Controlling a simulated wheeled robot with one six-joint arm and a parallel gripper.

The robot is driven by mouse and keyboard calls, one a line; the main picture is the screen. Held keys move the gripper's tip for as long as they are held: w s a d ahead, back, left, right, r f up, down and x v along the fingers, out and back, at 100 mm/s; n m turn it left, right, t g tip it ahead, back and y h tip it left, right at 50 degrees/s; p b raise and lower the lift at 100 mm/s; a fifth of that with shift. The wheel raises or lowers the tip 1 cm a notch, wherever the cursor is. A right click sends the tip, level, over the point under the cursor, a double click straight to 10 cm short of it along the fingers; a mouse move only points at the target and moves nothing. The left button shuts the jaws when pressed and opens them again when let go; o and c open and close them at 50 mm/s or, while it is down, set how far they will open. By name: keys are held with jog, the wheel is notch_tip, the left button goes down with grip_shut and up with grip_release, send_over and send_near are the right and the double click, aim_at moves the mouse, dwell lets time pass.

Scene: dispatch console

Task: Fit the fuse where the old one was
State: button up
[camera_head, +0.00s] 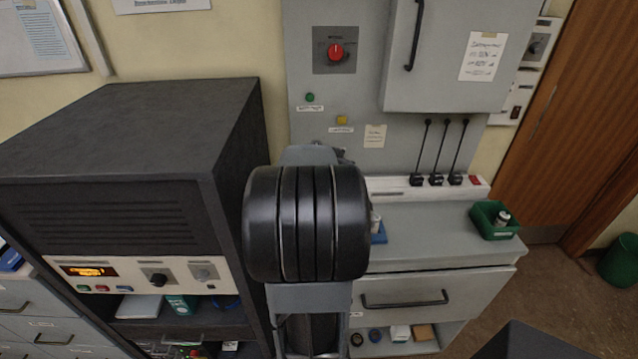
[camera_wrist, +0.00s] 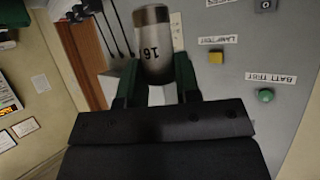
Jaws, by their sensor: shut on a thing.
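My gripper (camera_wrist: 156,75) is shut on a metal fuse (camera_wrist: 153,40) in the wrist view. The fuse is a silvery cylinder with a darker end cap and the number 16 on its side. It stands out between the two dark green fingers, in front of the grey panel. In the head view my black arm hides the gripper and the held fuse. A green tray (camera_head: 482,223) on the counter at right holds another small cylinder (camera_head: 503,219) with a dark band. I cannot make out an empty fuse seat; part of the panel behind my arm is hidden.
The grey panel (camera_head: 357,85) carries a red knob (camera_head: 336,52), a green button (camera_head: 310,97) and a yellow button (camera_head: 342,119). Three black levers (camera_head: 436,180) stand at a white strip. A blue item (camera_head: 379,235) shows partly beside my arm. The counter (camera_head: 430,240) is mostly clear.

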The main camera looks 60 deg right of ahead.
jog(key=w+d+f, duration=0.2)
jog(key=w+f, duration=0.1)
jog(key=w+d+f+b, duration=0.1)
jog(key=w+d+f, duration=0.1)
jog(key=w+f, duration=0.1)
jog(key=w+d+f+b, duration=0.1)
jog(key=w+d+f, duration=0.1)
jog(key=w+f, duration=0.1)
jog(key=shift+w+d, duration=0.35)
jog(key=shift+w, duration=0.25)
jog(key=shift+f+b, duration=0.7)
jog(key=shift+f, duration=0.9)
jog(key=shift+f, duration=0.2)
jog(key=o, duration=0.6)
jog(key=shift+o, duration=0.3)
